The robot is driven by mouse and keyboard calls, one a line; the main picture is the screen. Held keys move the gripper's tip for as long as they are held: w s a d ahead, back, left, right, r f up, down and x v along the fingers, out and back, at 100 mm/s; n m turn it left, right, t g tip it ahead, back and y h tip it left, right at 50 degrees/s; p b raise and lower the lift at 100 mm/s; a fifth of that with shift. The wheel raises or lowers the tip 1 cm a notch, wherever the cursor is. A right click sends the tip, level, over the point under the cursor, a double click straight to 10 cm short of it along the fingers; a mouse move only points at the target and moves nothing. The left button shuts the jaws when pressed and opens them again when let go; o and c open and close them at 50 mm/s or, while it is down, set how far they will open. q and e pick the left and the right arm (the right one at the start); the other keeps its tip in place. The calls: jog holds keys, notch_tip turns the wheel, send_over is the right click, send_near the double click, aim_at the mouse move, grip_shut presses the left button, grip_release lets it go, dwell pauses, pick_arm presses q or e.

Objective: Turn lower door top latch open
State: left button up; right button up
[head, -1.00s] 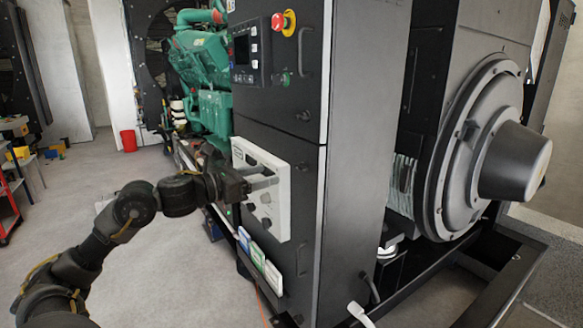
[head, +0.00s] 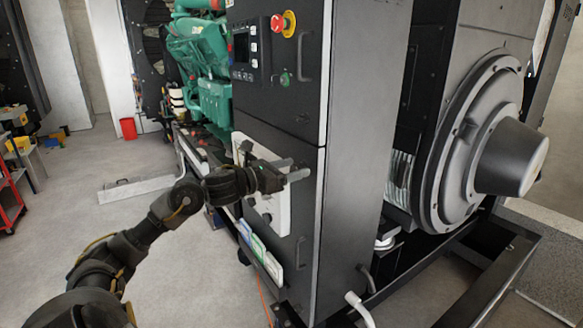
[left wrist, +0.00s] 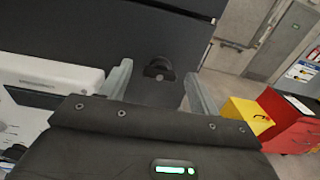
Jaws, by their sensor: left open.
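The lower door (head: 306,208) is the black panel below the control panel door on the cabinet. Its top latch (left wrist: 158,68) is a small dark round knob with a raised grip, seen in the left wrist view ahead of my fingers. In the head view my gripper hides this latch. My left gripper (head: 297,170) is open and empty in front of the door's upper part. In the left wrist view its two fingers (left wrist: 158,80) stand on either side of the latch, which appears between them. I cannot tell any contact. My right gripper is not in view.
A white box (head: 246,151) is mounted on the door behind my left gripper. The control panel (head: 250,50), a red emergency stop button (head: 289,22) and an upper latch (head: 303,118) are above. Open floor lies left.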

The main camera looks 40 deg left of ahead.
pick_arm(q)
jog(key=c, duration=1)
